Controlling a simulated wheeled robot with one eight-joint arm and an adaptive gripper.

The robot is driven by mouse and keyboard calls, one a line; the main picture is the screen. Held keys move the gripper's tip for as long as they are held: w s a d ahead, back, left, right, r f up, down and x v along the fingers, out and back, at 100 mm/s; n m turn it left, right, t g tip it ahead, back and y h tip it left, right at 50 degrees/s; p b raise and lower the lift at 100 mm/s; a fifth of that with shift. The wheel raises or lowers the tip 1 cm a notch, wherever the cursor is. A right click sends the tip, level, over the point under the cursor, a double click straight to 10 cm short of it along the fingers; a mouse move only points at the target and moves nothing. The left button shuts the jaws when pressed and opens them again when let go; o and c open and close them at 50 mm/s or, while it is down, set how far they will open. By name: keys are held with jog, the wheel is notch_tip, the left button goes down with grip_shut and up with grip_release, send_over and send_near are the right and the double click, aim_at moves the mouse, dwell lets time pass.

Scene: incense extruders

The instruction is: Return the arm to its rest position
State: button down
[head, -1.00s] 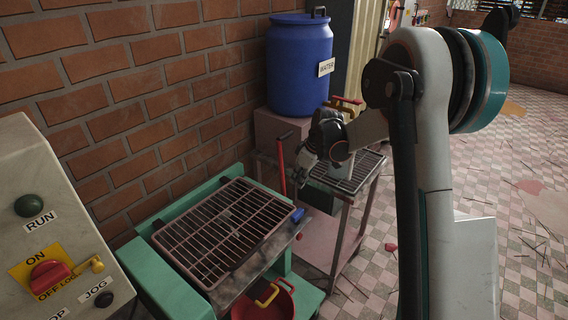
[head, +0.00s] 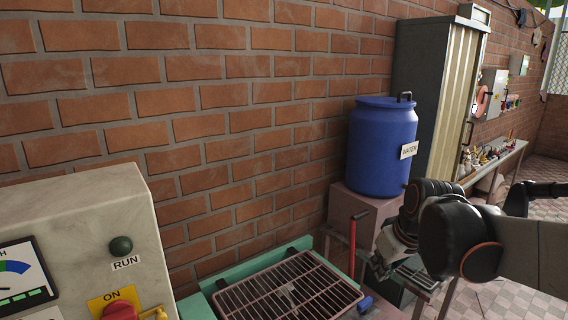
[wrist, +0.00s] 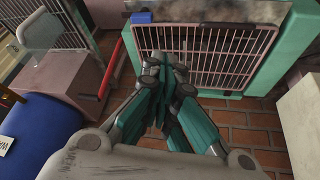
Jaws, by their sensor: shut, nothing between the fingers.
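My gripper (wrist: 165,75) points away from the wrist camera in the wrist view, its fingers together and empty. The grate behind it in that view is apart from the fingers as far as I can tell. In the head view my gripper (head: 385,258) is at the right, small and partly hidden by my own arm. It is in front of the blue water barrel's pink stand and to the right of the red lever. My arm is folded at the right edge of the head view.
A blue water barrel (head: 382,148) stands on a pink block (head: 345,209) by the brick wall. A barred grate (head: 290,296) on a green frame (head: 225,277) lies at the bottom. A control panel (head: 75,235) is at left, a metal cabinet (head: 436,95) behind the barrel.

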jog(key=s+a+f+m+t+h, duration=0.1)
jog(key=s+m+t, duration=0.1)
jog(key=s, duration=1.5)
jog(key=shift+s+a+f+m, duration=0.25)
jog(key=shift+a+m, duration=0.15)
jog(key=shift+m, duration=0.4)
